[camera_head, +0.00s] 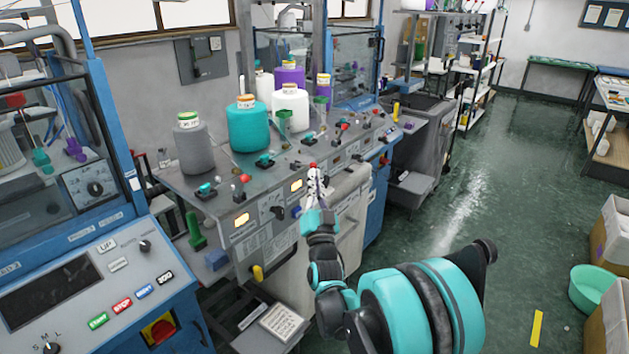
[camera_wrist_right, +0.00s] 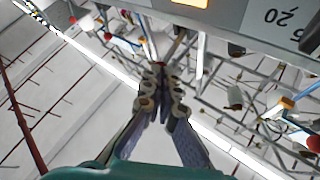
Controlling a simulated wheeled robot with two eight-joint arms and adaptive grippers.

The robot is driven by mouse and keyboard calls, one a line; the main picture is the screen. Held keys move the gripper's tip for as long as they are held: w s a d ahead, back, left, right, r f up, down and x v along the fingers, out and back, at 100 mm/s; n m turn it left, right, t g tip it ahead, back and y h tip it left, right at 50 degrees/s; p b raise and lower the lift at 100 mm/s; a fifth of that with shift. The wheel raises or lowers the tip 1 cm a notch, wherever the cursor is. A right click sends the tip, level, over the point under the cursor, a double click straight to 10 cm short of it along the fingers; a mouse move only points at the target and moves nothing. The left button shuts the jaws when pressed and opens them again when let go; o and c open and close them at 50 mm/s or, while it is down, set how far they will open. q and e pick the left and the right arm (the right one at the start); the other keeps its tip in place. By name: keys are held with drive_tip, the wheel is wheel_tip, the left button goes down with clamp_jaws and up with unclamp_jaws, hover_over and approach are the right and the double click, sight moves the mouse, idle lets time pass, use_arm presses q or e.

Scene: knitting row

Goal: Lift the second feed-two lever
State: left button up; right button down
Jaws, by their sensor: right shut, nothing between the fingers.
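The knitting machine's panel (camera_head: 270,240) carries small levers along its top edge. One red-tipped lever (camera_head: 244,178) stands left of my right gripper. My right gripper (camera_head: 313,180) is at the panel's upper edge, its fingers shut and empty. A red knob (camera_head: 312,166) shows right at its fingertips; I cannot tell whether they touch. No label marks which lever is the second feed-two one. My left gripper is not in view.
Grey (camera_head: 190,150), teal (camera_head: 247,128) and white (camera_head: 291,108) yarn cones stand on the machine top behind the levers. A control console (camera_head: 90,290) is at the left. Open green floor (camera_head: 450,220) lies at the right, with cardboard boxes (camera_head: 612,235) and a teal tub (camera_head: 592,288).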

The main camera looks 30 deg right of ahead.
drive_tip(key=shift+r+n+y+p, duration=0.4)
drive_tip(key=shift+n+p, duration=0.1)
drive_tip(key=shift+p, duration=0.1)
drive_tip(key=shift+g, duration=0.3)
